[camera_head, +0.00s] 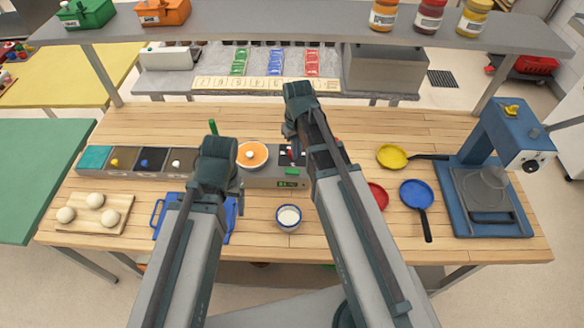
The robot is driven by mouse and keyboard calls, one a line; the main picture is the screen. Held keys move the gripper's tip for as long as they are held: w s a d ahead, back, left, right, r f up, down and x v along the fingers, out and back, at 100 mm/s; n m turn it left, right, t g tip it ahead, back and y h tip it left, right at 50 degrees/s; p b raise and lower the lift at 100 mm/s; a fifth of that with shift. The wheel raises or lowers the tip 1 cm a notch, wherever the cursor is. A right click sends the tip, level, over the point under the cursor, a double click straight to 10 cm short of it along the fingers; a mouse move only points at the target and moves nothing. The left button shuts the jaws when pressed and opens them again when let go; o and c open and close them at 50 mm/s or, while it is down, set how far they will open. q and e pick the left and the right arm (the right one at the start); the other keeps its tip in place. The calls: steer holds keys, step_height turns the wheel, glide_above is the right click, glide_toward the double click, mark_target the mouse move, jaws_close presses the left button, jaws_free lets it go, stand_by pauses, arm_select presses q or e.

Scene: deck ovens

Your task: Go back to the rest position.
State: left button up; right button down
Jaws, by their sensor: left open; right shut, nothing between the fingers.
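My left arm reaches up from the bottom of the head view. Its gripper (236,203) is over the worktable (345,240), near the blue tray (158,215); the arm partly hides the tray. The gripper is open with nothing seen in it. My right arm rises further right and reaches further back. Its gripper (290,132) is above the grey unit with the green display (290,184), shut and empty. The fingers of both grippers are largely hidden by the arm links.
A white-filled bowl (288,218) stands between the arms. Yellow (392,157), blue (416,194) and partly hidden red (378,195) pans lie right, near a blue machine (490,190). A dough board (95,213) lies left. A shelf (330,30) spans the back.

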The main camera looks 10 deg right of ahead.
steer(key=shift+f, duration=0.1)
arm_select(q)
step_height(320, 180, down, 6)
steer(key=b, duration=0.6)
arm_select(e)
steer(key=s+a+f, duration=0.3)
steer(key=s+a, duration=0.2)
steer(key=s, duration=0.2)
steer(key=s+a+f+n+h, duration=0.1)
steer(key=s+a+f, duration=0.2)
steer(key=s+a, duration=0.2)
steer(key=shift+s+a, duration=0.25)
steer(key=shift+s, duration=0.95)
arm_select(q)
steer(key=shift+s+f, duration=0.1)
steer(key=shift+f, duration=0.05)
